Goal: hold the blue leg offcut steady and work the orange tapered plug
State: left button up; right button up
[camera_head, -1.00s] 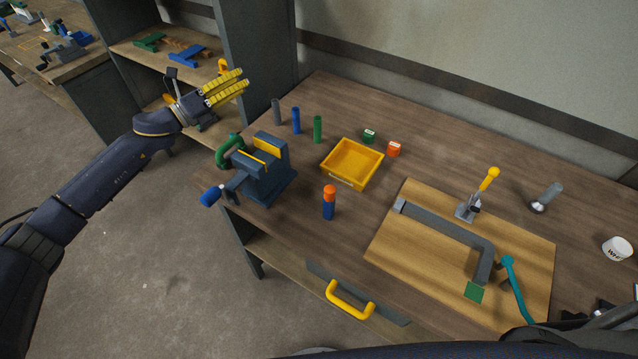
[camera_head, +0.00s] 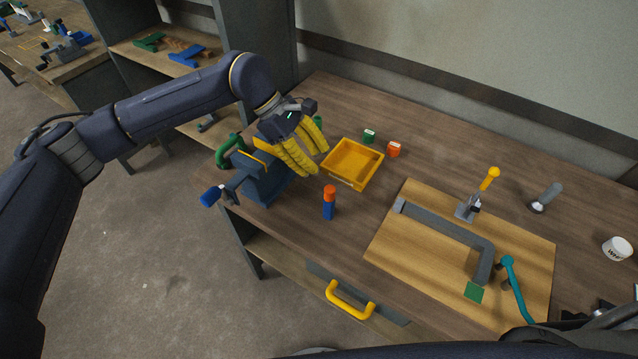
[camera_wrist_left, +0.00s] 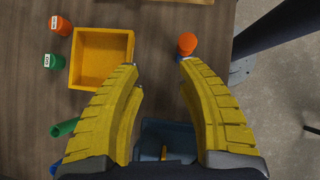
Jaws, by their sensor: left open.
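The blue leg offcut (camera_head: 329,210) stands upright on the bench with the orange tapered plug (camera_head: 330,192) on its top end. In the left wrist view the orange plug (camera_wrist_left: 187,43) is ahead of the fingertips, nearer the right finger, with a little of the blue offcut (camera_wrist_left: 180,60) below it. My left gripper (camera_head: 309,162) is open and empty, with yellow fingers, over the vise and up and left of the offcut. It also shows in the left wrist view (camera_wrist_left: 160,68). My right gripper is not in view.
A blue vise (camera_head: 265,183) stands left of the offcut. A yellow tray (camera_head: 348,183) lies behind it, with a green cap (camera_head: 369,136) and an orange cap (camera_head: 394,149) beyond. A wooden board (camera_head: 400,245) with a grey bent bar (camera_head: 445,229) lies right.

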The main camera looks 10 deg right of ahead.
aim_at(328, 208)
pick_arm(q)
jog(key=s+f+m+y, duration=0.2)
jog(key=s+f+y, duration=0.1)
jog(key=s+f, duration=0.1)
jog(key=shift+s+d+f+t+y, duration=0.15)
jog(key=shift+d+f+t+y, duration=0.2)
jog(key=shift+d+t, duration=0.1)
jog(key=shift+o, duration=0.3)
jog(key=shift+x, duration=3.9)
jog(key=shift+r, duration=0.1)
grip_shut()
grip_release()
jog(key=shift+o, duration=0.4)
grip_shut()
